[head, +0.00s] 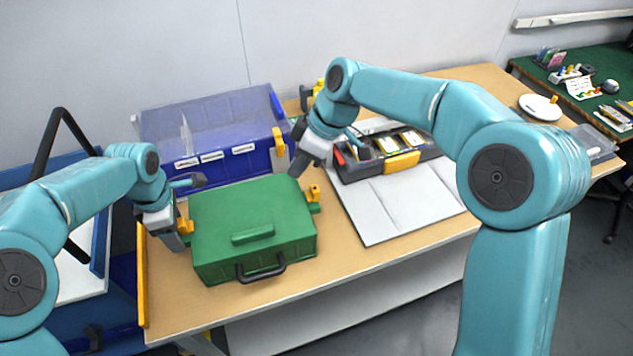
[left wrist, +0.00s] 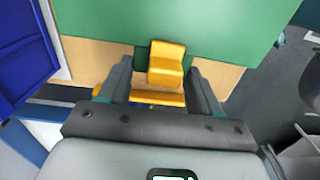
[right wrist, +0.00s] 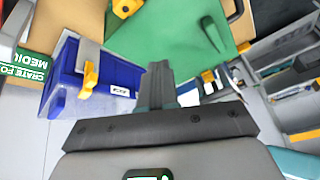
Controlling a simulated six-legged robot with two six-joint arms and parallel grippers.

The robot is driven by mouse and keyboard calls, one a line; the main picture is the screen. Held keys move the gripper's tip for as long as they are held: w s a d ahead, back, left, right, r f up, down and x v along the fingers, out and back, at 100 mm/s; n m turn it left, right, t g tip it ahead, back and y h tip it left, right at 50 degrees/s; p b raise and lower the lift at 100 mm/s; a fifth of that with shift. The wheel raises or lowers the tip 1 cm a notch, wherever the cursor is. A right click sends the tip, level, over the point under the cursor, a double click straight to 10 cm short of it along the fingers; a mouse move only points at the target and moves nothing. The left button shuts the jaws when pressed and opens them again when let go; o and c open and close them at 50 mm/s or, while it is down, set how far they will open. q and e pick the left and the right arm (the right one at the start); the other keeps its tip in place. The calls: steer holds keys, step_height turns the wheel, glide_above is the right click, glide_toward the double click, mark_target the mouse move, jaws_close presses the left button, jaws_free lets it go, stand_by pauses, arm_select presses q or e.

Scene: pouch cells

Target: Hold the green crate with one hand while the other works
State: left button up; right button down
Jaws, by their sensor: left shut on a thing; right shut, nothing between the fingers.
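The green crate (head: 250,220) stands closed on the table, with a black handle (head: 262,270) in front and yellow latches on its sides. My left gripper (head: 184,228) is at the crate's left side, shut on the left yellow latch (left wrist: 166,64), which sits between its fingers in the left wrist view. My right gripper (head: 300,165) is shut and empty, near the crate's back right corner; whether it touches the crate I cannot tell. The right yellow latch (head: 313,193) is just beside it. In the right wrist view the green lid (right wrist: 180,35) lies beyond the fingers.
A blue labelled bin (head: 215,155) with a clear lid stands behind the crate. A black tray (head: 375,168) with yellow-edged cells lies right of it, behind a white sheet (head: 400,205). A white round dish (head: 541,107) is at the far right. Bare table lies in front right of the crate.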

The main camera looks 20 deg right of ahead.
mark_target(312, 194)
arm_select(q)
steer(key=shift+s+r, duration=0.1)
arm_select(e)
steer(key=s+d+m+t, duration=0.3)
steer(key=d+m, duration=0.7)
steer(key=d, duration=0.5)
steer(key=shift+s+d+r+m+y, duration=0.15)
steer(key=shift+s+d+m+y, duration=0.2)
steer(key=shift+s, duration=0.35)
steer(key=w+a+f, duration=0.3)
steer(key=a+f, duration=0.5)
steer(key=shift+w+a, duration=0.35)
steer(key=shift+w, duration=0.05)
